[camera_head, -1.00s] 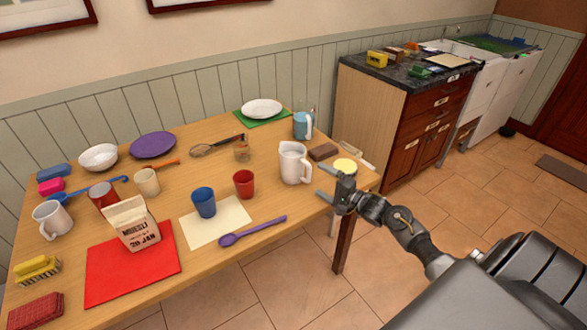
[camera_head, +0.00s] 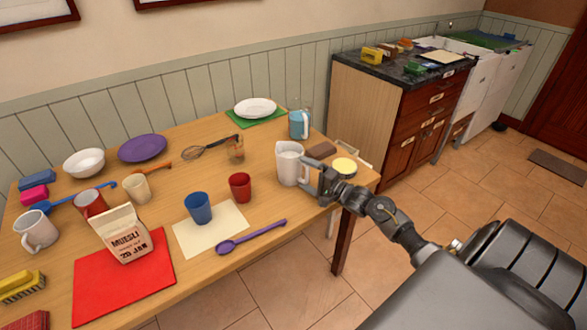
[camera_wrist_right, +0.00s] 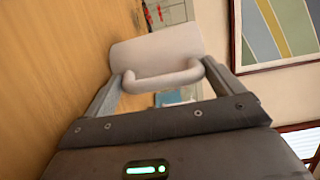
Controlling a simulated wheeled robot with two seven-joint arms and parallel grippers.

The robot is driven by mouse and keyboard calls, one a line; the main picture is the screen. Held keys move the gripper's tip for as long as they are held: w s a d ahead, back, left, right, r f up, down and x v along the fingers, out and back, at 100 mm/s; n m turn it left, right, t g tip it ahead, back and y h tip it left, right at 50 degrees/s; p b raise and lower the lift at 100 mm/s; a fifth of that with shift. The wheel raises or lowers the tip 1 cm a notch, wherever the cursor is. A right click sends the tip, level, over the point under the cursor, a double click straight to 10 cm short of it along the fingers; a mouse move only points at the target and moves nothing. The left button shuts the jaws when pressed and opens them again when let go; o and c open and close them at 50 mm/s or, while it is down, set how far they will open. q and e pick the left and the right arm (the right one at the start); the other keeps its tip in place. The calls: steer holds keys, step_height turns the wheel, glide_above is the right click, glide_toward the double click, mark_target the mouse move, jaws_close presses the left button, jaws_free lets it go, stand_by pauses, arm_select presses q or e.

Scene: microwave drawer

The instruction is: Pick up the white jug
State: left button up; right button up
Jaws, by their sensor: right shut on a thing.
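The white jug (camera_head: 288,163) stands upright near the right end of the wooden table, its handle toward my right arm. My right gripper (camera_head: 309,180) is at the handle side of the jug and shut on it. In the right wrist view the jug's white body (camera_wrist_right: 155,52) lies beyond the fingers, and its handle crosses between them. My right gripper (camera_wrist_right: 163,82) has one finger on each side there. The exact finger contact is hard to see. My left gripper is not in view.
Close to the jug are a red cup (camera_head: 240,187), a brown block (camera_head: 321,150), a yellow-topped container (camera_head: 344,166) and a blue mug (camera_head: 298,125). A purple spoon (camera_head: 250,237) lies at the front edge. A counter (camera_head: 400,75) stands behind on the right.

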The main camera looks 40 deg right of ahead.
mark_target(308, 167)
steer(key=shift+r, duration=0.1)
steer(key=shift+c, duration=0.5)
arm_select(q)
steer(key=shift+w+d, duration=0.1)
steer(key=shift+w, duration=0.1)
arm_select(e)
steer(key=shift+r, duration=0.1)
steer(key=shift+w+r, duration=0.1)
steer(key=shift+r, duration=0.1)
step_height(308, 167, up, 2)
steer(key=shift+r, duration=0.15)
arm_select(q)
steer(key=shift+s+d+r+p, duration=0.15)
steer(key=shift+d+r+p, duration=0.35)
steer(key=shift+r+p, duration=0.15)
arm_select(e)
steer(key=s+a+r, duration=0.2)
steer(key=s+r, duration=0.8)
steer(key=s, duration=0.4)
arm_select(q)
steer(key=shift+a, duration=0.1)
